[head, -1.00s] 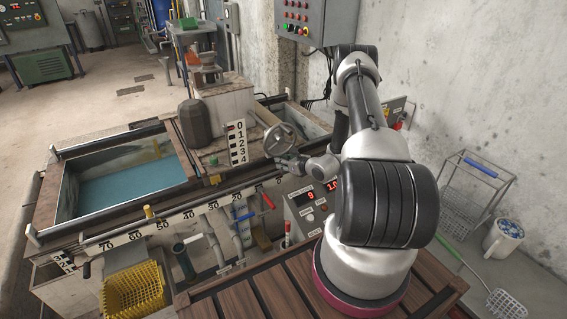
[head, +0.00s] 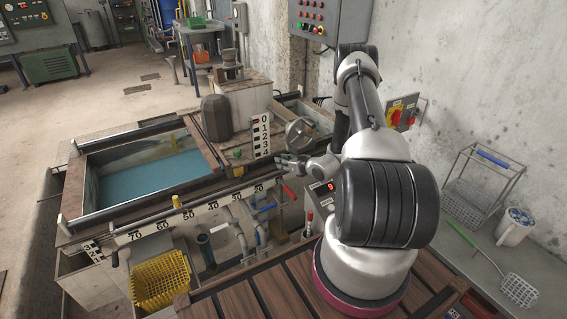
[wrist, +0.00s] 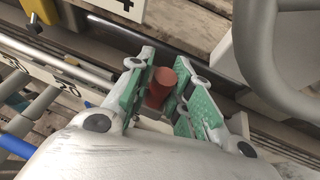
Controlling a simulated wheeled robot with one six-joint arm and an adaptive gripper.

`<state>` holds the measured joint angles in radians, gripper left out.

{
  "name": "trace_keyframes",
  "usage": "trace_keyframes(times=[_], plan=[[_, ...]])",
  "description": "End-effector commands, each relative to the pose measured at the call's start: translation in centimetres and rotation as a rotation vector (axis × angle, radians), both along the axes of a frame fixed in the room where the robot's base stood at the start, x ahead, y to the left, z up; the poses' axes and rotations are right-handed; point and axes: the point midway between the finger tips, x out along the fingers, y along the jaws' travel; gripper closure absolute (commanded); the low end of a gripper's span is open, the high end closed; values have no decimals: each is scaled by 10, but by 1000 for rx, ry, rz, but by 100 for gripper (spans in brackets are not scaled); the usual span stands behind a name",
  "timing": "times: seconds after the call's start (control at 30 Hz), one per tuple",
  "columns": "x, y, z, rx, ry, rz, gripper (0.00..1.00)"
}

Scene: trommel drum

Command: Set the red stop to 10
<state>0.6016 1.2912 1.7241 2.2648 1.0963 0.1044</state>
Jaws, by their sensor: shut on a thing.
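In the head view my gripper (head: 282,162) is at the right part of the front rail, and the stop cannot be made out there. The white scale (head: 187,214) runs along the rail, its numbers falling from 70 at left to 20 at right. The gripper is right of the 20 mark; the stop's exact reading cannot be told.
A yellow stop (head: 177,201) stands on the rail near 50. A grey handwheel (head: 300,132) is close behind the gripper and also fills the wrist view's right side (wrist: 285,50). Red-handled (head: 290,191) and blue-handled (head: 266,207) levers are below the rail.

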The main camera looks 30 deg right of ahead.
Motion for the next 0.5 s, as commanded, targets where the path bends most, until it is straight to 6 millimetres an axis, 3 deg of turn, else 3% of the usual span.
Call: trace_keyframes(times=[0.1, 0.13, 0.23, 0.5], plan=[[-1, 0, -2, 0, 5, 0, 100], [-1, 0, -2, 0, 5, 0, 77], [-1, 0, -2, 0, 5, 0, 59], [-1, 0, -2, 1, 4, -2, 59]])
